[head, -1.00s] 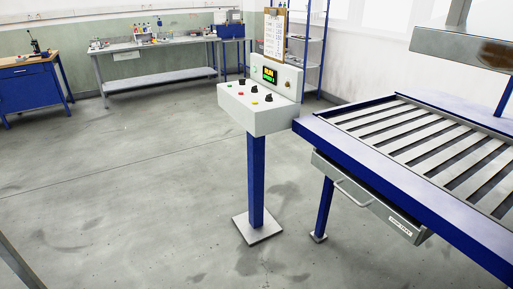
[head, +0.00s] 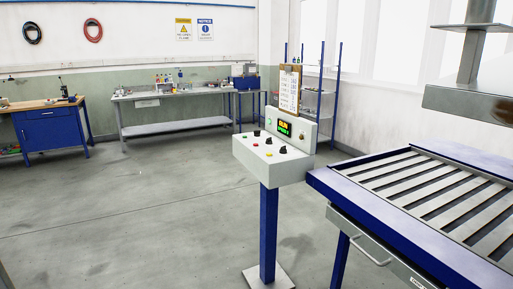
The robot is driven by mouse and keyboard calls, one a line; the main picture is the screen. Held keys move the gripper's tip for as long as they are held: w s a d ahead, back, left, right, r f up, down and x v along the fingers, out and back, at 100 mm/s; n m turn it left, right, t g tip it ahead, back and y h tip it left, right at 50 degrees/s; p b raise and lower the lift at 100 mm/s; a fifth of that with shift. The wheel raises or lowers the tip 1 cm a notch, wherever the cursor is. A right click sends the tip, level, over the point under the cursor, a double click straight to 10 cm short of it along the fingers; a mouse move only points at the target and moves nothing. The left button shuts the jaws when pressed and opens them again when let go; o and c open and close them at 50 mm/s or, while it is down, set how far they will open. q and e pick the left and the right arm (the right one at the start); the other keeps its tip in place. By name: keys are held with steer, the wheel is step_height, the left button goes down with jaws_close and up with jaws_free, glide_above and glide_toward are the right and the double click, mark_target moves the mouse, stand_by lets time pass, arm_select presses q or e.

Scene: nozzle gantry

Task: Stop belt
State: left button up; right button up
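A white control box (head: 262,172) stands on a blue post (head: 268,232) with a square foot plate. Its sloped top carries several controls: a red button (head: 268,154), a yellow button, a green button and black knobs. The upright panel has a lit display (head: 285,128) with yellow text that appears to read RUN and green text below. The slatted belt table (head: 430,200) with a blue frame is to the right of the box. Neither of my grippers is in the head view.
A drawer (head: 375,255) hangs under the belt table. A metal gantry part (head: 470,100) hangs over the belt at the right. A clipboard (head: 289,88) rises behind the box. Workbenches (head: 180,92) line the back wall. The floor left of the post is clear.

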stand_by(0.3)
arm_select(q)
steer(key=shift+w, duration=0.1)
jaws_close()
stand_by(1.2)
